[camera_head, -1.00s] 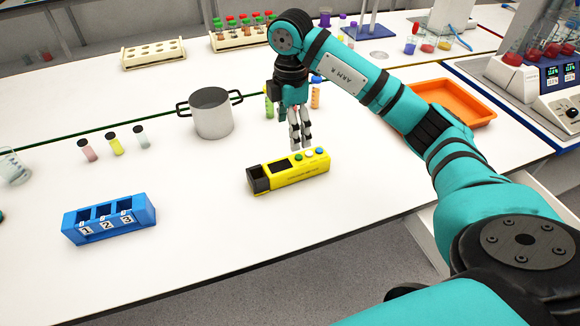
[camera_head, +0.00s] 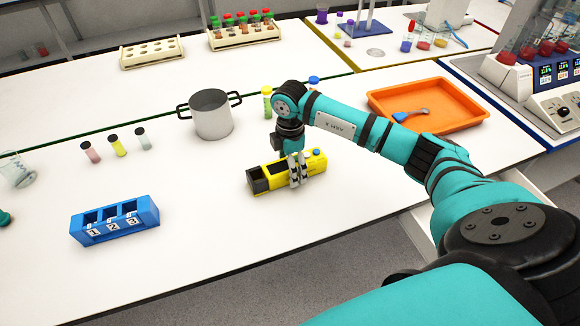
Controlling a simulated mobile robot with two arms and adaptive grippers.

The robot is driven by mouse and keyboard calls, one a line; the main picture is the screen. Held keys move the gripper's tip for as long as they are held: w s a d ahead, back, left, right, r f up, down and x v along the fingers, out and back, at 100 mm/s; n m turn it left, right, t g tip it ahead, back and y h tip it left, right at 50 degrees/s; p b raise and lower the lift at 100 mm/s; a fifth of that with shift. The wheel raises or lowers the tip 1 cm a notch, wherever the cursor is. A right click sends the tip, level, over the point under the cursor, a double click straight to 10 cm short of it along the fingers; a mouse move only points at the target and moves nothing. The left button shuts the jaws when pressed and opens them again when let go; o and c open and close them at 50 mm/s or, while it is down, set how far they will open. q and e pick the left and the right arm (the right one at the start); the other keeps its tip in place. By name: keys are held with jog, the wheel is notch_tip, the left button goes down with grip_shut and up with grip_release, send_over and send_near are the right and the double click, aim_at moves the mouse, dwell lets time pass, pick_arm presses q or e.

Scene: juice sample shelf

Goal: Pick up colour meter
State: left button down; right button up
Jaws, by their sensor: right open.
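The colour meter is a yellow box with a black end (camera_head: 262,182); it lies on the white bench in the middle of the head view. My right gripper (camera_head: 298,180) is down at the meter, with its grey fingers pointing downward and overlapping the meter's near side. The fingers are open, and whether they touch the meter is hard to tell. They hide part of the meter's top and its front face. A blue button (camera_head: 316,153) shows beyond them. My left gripper is not clearly in view.
A blue numbered rack (camera_head: 115,222) stands left on the bench (camera_head: 200,240), near several small vials (camera_head: 117,146). A metal pot (camera_head: 211,115) is behind the meter. An orange tray (camera_head: 455,118) with a brush-like tool lies behind my right arm. The bench front is clear.

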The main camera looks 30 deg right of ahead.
jog(key=c, duration=1.6)
jog(key=shift+w+r, duration=0.1)
jog(key=shift+r, duration=0.1)
